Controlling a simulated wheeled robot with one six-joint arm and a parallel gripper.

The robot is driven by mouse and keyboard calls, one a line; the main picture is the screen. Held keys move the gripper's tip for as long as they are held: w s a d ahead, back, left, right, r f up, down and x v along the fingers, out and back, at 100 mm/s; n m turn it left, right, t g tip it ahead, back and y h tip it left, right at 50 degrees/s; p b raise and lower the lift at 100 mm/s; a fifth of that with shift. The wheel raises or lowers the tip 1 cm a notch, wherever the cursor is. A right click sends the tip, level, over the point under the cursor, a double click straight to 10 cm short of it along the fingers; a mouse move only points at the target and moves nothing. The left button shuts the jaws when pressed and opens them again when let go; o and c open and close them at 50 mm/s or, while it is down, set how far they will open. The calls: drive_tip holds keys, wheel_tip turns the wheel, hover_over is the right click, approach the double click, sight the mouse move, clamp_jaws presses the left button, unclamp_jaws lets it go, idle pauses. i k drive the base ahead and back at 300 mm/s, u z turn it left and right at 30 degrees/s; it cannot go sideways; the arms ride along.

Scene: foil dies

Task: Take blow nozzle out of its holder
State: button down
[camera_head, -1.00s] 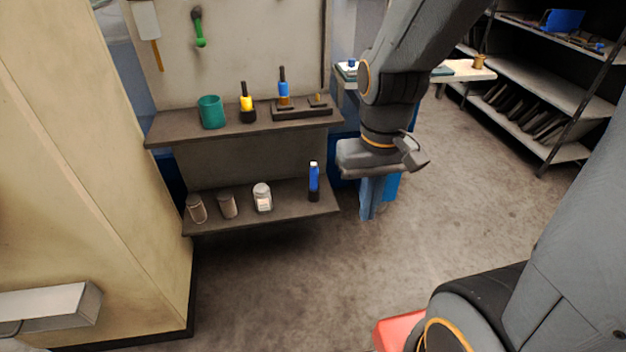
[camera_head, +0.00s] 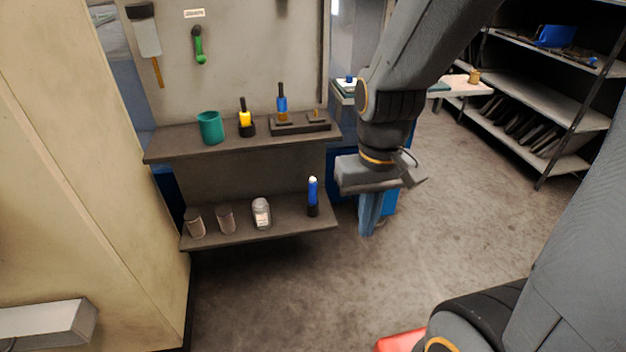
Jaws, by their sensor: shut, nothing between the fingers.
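My gripper (camera_head: 368,226) hangs from the arm to the right of the shelves, fingers pointing down, shut and empty. It is apart from every tool. I cannot tell for certain which tool is the blow nozzle. A yellow tool with a black top (camera_head: 245,119) stands upright in a black holder (camera_head: 247,131) on the upper shelf. A blue tool with a dark top (camera_head: 282,103) stands in a low dark tray-like stand (camera_head: 300,127) right of it. A blue, white-tipped tool (camera_head: 312,190) stands in a dark base on the lower shelf.
The upper shelf (camera_head: 175,146) also holds a green cup (camera_head: 210,127). The lower shelf holds two brownish cans and a white-labelled jar (camera_head: 261,213). A green tool (camera_head: 199,46) hangs on the back panel. A beige cabinet (camera_head: 80,170) stands left.

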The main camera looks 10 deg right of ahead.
sight(312, 186)
drive_tip(key=i, duration=1.25)
